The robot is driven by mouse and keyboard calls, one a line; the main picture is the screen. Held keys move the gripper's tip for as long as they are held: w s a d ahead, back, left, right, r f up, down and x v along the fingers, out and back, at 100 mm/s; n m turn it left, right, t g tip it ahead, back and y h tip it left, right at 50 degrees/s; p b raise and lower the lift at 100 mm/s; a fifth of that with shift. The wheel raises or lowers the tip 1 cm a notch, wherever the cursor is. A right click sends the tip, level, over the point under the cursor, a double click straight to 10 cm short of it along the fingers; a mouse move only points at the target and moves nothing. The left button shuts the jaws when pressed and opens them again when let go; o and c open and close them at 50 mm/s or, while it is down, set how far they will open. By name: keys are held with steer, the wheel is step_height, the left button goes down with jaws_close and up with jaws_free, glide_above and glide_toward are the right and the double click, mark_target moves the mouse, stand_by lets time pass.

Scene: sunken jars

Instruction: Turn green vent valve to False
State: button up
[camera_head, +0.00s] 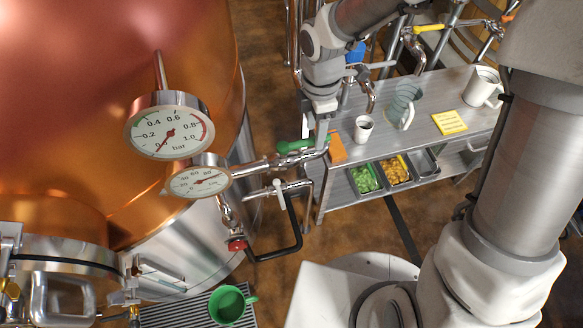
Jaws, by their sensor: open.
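The green vent valve (297,146) is a green lever handle on a steel pipe beside the copper tank. It lies roughly along the pipe, pointing left from the pipe's right end. My gripper (321,134) points down at the right end of the green handle, very close to it. Its fingers overlap the pipe end in this view, so I cannot tell whether they touch the handle. The gripper is open and I see nothing held in it.
The copper tank (70,120) carries two dial gauges, an upper one (168,132) and a lower one (198,180). Below are a black-handled pipe (291,225) and a red knob (237,245).

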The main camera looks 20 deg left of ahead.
mark_target(314, 139)
steer(key=shift+f+b, duration=1.15)
steer(key=shift+f, duration=0.75)
steer(key=shift+r, duration=0.1)
jaws_close()
